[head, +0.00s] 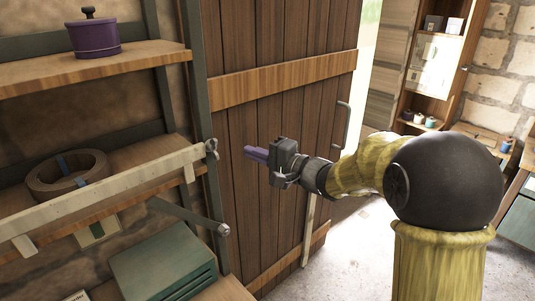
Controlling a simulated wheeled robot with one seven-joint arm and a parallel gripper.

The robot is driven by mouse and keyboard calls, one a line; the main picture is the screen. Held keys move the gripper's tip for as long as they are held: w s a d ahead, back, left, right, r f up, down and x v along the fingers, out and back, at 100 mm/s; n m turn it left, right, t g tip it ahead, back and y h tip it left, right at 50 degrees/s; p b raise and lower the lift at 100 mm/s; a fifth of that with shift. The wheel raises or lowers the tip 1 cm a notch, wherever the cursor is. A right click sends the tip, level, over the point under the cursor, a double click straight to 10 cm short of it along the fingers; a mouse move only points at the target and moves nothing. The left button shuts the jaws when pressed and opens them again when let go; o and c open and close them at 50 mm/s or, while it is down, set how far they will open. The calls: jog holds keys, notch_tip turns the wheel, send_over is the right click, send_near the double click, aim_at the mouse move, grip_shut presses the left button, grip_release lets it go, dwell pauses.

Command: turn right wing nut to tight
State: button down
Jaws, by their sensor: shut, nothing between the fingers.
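My gripper (250,153) is shut and empty, its purple fingers pointing left in front of the brown plank door. A pale wooden bar (110,188) runs across the shelf on the left. A small grey metal fitting (211,149) sits at the bar's right end. It may be the right wing nut, but it is too small to tell. My fingertips appear a little to the right of this fitting, with a visible gap. No belt drive or engine can be made out.
A wooden shelf holds a purple lidded pot (93,36). A round brown ring-shaped item (68,181) lies behind the bar. A grey rod with a knob end (223,230) juts out below. A green box (165,265) stands lower left. Bare floor shows at lower right.

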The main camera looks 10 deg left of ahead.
aim_at(214, 148)
jog(key=a, duration=0.2)
jog(key=s+a+p, duration=0.1)
jog(key=a, duration=0.1)
jog(key=a+p, duration=0.1)
jog(key=shift+s+a, duration=0.25)
jog(key=shift+a, duration=0.15)
jog(key=shift+f+m+p, duration=0.1)
jog(key=shift+m+p, duration=0.2)
jog(key=shift+p, duration=0.05)
jog(key=shift+s, duration=0.15)
jog(key=shift+a+m+p, duration=0.1)
jog(key=shift+m+p, duration=0.3)
jog(key=shift+m, duration=0.1)
jog(key=shift+f+m+t, duration=0.15)
jog(key=shift+m+t, duration=0.15)
